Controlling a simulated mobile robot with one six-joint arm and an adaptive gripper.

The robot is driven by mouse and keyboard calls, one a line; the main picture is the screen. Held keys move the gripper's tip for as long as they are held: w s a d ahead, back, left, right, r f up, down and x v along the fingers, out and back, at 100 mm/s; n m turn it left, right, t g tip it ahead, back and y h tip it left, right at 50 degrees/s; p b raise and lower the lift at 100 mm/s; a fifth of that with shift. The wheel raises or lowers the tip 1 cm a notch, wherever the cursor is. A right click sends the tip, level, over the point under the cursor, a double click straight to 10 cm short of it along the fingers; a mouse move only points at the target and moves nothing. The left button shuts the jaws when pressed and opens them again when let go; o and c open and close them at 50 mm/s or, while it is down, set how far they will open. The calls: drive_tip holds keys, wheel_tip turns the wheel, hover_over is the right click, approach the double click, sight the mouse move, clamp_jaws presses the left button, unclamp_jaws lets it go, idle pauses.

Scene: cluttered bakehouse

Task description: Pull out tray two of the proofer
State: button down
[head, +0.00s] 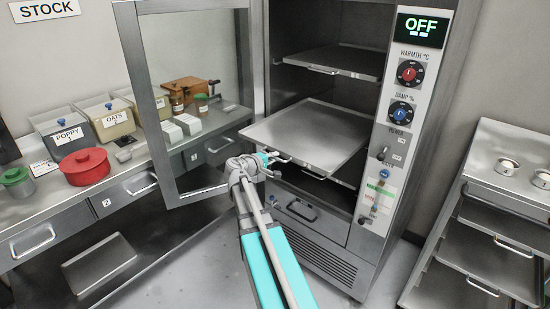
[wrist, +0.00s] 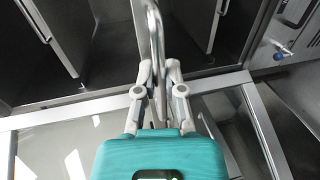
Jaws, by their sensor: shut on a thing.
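The proofer (head: 255,60) stands open, with its glass door (head: 128,55) swung to the left. A flat metal tray (head: 310,132), below an upper tray (head: 335,60), sticks out of the cavity and looks level. My gripper (head: 268,158) is at the front edge of this tray, shut on its handle (head: 281,159). In the wrist view my gripper (wrist: 156,80) has its fingers on both sides of the metal handle bar (wrist: 154,32). The fingers partly hide the handle. I can read no tray number.
The control panel (head: 398,130) at the right shows OFF. The open door stands close left of my gripper. A counter (head: 130,172) with bins and a red pot (head: 84,167) is at the left. A rack (head: 480,255) with trays stands at the right.

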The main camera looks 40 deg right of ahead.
drive_tip(key=c, duration=0.7)
unclamp_jaws()
drive_tip(key=shift+w, duration=0.35)
drive_tip(key=shift+s, duration=0.15)
drive_tip(key=shift+s, duration=0.1)
